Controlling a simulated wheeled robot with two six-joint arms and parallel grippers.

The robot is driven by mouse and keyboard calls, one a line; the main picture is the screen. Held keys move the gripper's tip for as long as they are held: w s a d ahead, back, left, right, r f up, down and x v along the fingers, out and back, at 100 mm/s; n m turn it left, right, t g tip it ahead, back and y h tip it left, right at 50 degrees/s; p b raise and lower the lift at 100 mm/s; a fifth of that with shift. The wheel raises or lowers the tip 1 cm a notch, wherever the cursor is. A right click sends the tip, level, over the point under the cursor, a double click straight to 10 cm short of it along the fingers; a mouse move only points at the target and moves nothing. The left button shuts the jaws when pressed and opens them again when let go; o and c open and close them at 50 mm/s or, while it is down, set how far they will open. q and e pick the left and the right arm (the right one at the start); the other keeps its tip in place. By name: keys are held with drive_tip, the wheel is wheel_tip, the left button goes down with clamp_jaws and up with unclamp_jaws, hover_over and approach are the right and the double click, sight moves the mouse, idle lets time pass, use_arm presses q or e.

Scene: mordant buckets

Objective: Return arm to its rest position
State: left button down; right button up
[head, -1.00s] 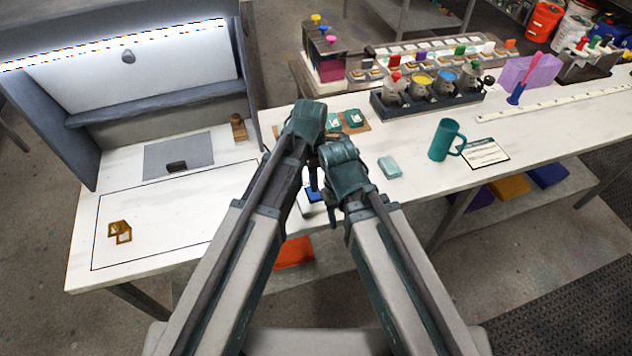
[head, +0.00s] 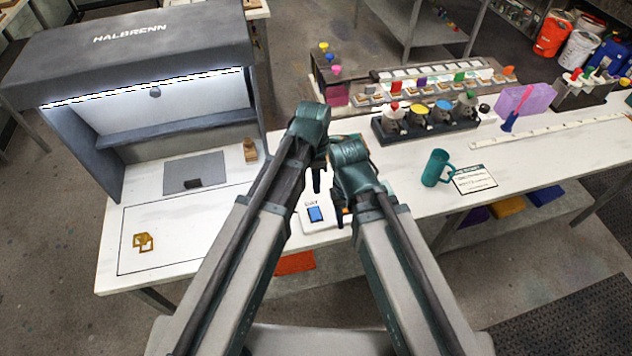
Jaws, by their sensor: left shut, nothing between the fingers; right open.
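My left arm reaches in from the left, and its gripper (head: 317,180) hangs down over the white table (head: 200,220), shut and empty. My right arm reaches in from the right, and its gripper (head: 346,208) sits lower, close beside the left one. The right gripper is open and largely hidden by its own arm. A white scale (head: 326,222) with a blue pad lies on the table just below the two grippers. My arms partly cover it.
A grey light booth (head: 140,60) stands at left. A rack of jars (head: 425,125), a teal mug (head: 437,168) and a printed card (head: 474,179) are at right. A small brown frame (head: 143,242) lies at front left. The table's left front is mostly clear.

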idle(0.5)
use_arm(q)
drive_tip(key=s+a+m+t, duration=0.2)
drive_tip(key=s+a+m, duration=0.2)
drive_tip(key=a+m, duration=1.35)
drive_tip(key=s+d+f+m+b, duration=0.3)
drive_tip(key=d+f+m+b, duration=0.1)
drive_tip(key=d, duration=0.3)
drive_tip(key=s+d+f+m+g+y+b, duration=0.1)
drive_tip(key=s+d+f+m+b, duration=0.2)
drive_tip(key=d+f+b, duration=0.3)
drive_tip(key=shift+d+f+m+b, duration=0.3)
drive_tip(key=shift+d+m, duration=0.15)
drive_tip(key=shift+d, duration=0.3)
